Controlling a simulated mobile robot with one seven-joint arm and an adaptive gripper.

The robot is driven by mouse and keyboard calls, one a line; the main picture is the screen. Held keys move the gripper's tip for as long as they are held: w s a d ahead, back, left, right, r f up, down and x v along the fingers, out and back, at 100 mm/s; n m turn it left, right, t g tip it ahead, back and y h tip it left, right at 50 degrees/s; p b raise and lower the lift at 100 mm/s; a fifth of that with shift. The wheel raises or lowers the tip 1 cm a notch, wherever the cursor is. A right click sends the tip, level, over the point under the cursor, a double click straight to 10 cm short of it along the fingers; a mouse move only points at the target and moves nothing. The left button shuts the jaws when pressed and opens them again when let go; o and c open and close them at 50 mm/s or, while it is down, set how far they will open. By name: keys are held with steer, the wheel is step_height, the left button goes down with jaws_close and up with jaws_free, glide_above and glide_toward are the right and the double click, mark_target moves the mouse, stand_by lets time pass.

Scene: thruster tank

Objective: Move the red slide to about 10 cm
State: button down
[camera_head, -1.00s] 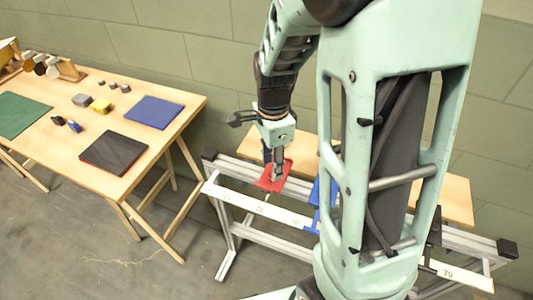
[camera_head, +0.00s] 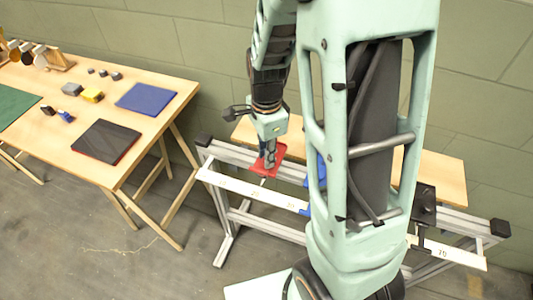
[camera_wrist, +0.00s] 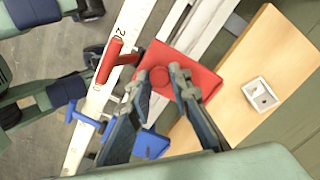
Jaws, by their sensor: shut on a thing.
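The red slide (camera_head: 262,172) sits on the grey rail near the left end, just behind the white scale (camera_head: 235,185). Its pointer is close to the "20" mark; the exact reading is too small to tell. In the wrist view the red slide (camera_wrist: 195,58) shows a flat plate, a round knob and a red pointer arm reaching over the scale. My gripper (camera_head: 270,164) is down at the slide, its fingertips (camera_wrist: 160,76) shut on the knob from both sides. My arm hides the middle of the scale in the head view.
A blue slide (camera_head: 316,175) is on the same rail to the right, partly behind my arm. A wooden board (camera_head: 440,170) lies behind the rail. A wooden table (camera_head: 60,135) with mats and small blocks stands at left, with open floor between.

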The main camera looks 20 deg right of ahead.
steer(key=w+a+p, duration=0.2)
steer(key=w+a, duration=0.4)
steer(key=a, duration=0.2)
steer(key=shift+a+p, duration=0.25)
steer(key=shift+p, duration=0.05)
steer(key=shift+w, duration=0.1)
steer(key=c, duration=1.8)
jaws_free()
steer(key=shift+o, duration=0.2)
steer(key=shift+r, duration=0.1)
step_height(320, 180, up, 12)
steer(key=shift+f, duration=0.2)
